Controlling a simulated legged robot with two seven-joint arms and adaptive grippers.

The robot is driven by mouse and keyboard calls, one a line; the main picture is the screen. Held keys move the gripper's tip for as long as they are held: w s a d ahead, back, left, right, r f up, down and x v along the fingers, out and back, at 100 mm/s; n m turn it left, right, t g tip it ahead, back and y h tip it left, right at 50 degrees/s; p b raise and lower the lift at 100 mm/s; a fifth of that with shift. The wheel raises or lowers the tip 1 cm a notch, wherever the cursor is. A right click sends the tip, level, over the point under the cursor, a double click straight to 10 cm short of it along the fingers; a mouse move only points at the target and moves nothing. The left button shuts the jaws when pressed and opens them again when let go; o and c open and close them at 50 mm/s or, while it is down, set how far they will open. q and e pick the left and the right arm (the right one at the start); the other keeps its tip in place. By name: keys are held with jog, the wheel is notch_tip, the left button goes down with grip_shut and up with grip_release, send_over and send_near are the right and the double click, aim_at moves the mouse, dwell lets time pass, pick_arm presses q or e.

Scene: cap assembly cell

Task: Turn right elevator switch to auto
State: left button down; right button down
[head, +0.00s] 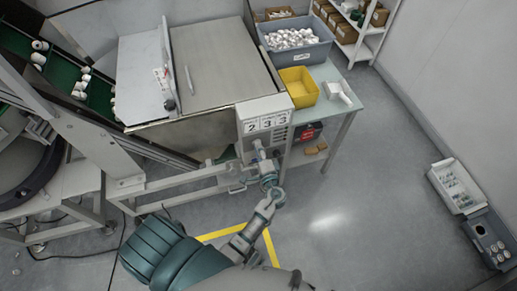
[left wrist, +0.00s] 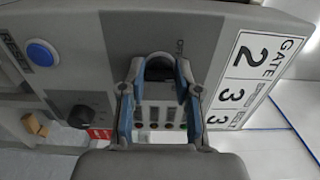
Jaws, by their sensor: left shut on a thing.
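The grey control panel (head: 264,112) stands at the front of the machine, with a white GATE 2 3 3 sign (head: 266,123). The sign also shows at the right of the left wrist view (left wrist: 262,70). My left gripper (head: 260,152) reaches up to the panel face. In the left wrist view its fingers (left wrist: 160,80) are closed around a dark switch knob (left wrist: 159,68), next to a small, partly legible label. The knob's setting cannot be read. A second black knob (left wrist: 80,115) sits apart from the fingers. My right gripper is not in view.
A blue RESET button (left wrist: 40,53) and several small indicators (left wrist: 165,115) are on the panel. A yellow bin (head: 298,86) and a grey bin of white caps (head: 295,45) stand on the table. Open floor (head: 370,190) lies to the right.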

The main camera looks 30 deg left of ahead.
pick_arm(q)
jog(key=shift+s+d+f, duration=0.15)
jog(key=shift+f, duration=0.3)
jog(key=c, duration=0.8)
grip_release()
jog(key=shift+r, duration=0.2)
jog(key=shift+d, duration=0.1)
jog(key=v, duration=1.2)
